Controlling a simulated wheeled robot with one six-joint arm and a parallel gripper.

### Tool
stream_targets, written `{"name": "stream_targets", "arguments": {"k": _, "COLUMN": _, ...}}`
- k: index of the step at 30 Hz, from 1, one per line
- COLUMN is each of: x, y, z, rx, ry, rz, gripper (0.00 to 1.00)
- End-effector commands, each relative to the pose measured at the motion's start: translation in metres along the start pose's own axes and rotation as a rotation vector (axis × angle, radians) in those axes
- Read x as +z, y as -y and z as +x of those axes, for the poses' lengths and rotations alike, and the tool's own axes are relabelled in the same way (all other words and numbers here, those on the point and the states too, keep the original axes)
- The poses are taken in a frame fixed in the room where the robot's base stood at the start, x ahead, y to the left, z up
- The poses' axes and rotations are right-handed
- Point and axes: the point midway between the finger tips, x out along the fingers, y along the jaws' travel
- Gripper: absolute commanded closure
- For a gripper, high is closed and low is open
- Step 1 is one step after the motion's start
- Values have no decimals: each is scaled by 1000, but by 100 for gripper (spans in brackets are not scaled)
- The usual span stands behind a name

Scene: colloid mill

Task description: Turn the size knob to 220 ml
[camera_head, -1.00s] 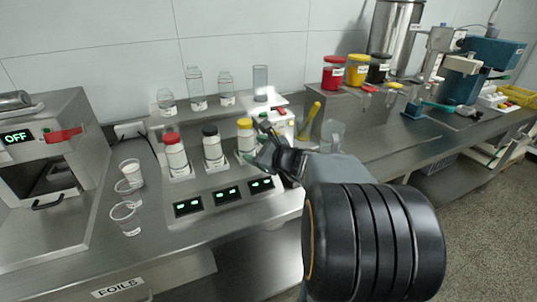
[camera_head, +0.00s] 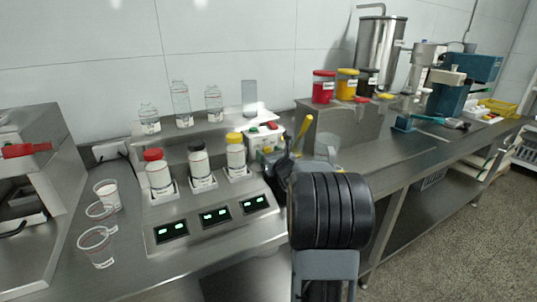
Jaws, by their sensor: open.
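I cannot pick out the size knob or any 220 ml mark with certainty. A small white unit (camera_head: 264,136) with red and green parts on its face stands behind the bench scales, right of the yellow-capped bottle. My gripper (camera_head: 281,164) is open, in front of and just right of this unit. My own dark arm hides much of the gripper and the bench behind it. I cannot tell whether the fingers touch anything.
Red-, black- and yellow-capped bottles (camera_head: 236,156) stand on a three-display scale unit (camera_head: 215,216). Clear cups (camera_head: 98,246) stand at left. A yellow handle (camera_head: 303,131) rises beside a clear beaker (camera_head: 326,148). Red, yellow and black jars (camera_head: 347,86) stand on a steel box.

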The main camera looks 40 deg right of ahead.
Motion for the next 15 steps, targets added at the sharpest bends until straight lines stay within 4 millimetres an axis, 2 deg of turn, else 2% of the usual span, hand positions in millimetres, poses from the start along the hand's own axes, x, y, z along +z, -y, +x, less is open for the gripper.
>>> {"name": "stream_targets", "arguments": {"k": 11, "x": 0, "y": 0, "z": 5, "rx": -1, "ry": 0, "rz": -1, "gripper": 37}}
{"name": "stream_targets", "arguments": {"k": 15, "x": 0, "y": 1, "z": 5, "rx": -1, "ry": 0, "rz": -1, "gripper": 50}}
